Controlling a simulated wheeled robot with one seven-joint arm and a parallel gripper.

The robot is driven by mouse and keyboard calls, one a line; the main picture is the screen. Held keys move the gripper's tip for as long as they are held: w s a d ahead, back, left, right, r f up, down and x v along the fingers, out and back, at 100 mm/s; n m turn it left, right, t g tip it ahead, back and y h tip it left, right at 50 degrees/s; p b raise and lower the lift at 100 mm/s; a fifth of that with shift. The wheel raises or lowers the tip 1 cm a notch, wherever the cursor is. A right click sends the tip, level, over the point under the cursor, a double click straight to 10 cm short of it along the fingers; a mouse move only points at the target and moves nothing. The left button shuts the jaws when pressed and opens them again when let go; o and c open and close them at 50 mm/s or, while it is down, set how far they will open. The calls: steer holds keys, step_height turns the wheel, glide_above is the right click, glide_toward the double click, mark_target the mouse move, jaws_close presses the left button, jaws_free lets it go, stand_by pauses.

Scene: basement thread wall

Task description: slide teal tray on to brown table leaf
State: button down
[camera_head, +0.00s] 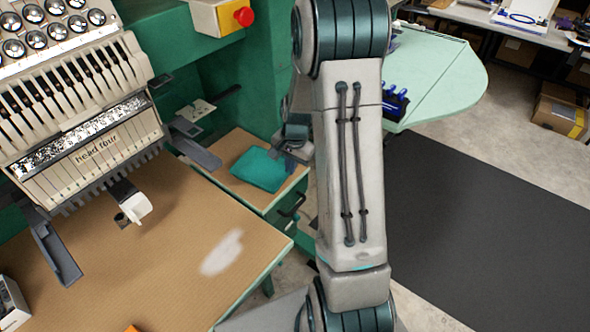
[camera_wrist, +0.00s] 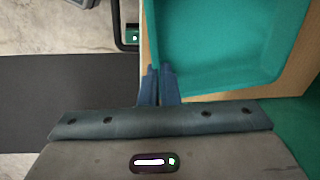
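The teal tray (camera_head: 259,169) lies on a small brown-topped side surface (camera_head: 227,147) against the green machine body. The larger brown table leaf (camera_head: 165,270) spreads in front of it, under the machine heads. In the wrist view the tray (camera_wrist: 225,45) fills the upper right, with a strip of brown top along its edges. My gripper (camera_wrist: 160,70) is at the tray's near left corner, its two blue fingers almost together, with the thin tray wall running between the tips. In the head view my arm partly hides the gripper (camera_head: 291,164) at the tray's right corner.
The embroidery machine head (camera_head: 85,120) overhangs the leaf, with a white part (camera_head: 134,207) low over it. A pale patch (camera_head: 222,252) marks the leaf. A dark handle (camera_head: 292,205) sticks out below the side surface. A pale green table (camera_head: 435,75) stands behind my arm.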

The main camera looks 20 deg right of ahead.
steer(key=shift+w+a, duration=0.1)
steer(key=c, duration=1.6)
jaws_free()
steer(key=shift+w, duration=0.1)
steer(key=shift+w+a, duration=0.1)
steer(key=shift+w, duration=0.05)
steer(key=r+p, duration=0.1)
steer(key=r, duration=0.1)
steer(key=s+r+p, duration=0.1)
steer(key=r+p, duration=0.1)
steer(key=r, duration=0.1)
steer(key=d+r+p, duration=0.1)
steer(key=r+p, duration=0.1)
steer(key=r, duration=0.1)
steer(key=shift+s, duration=0.35)
steer(key=shift+f, duration=0.1)
steer(key=shift+p, duration=0.3)
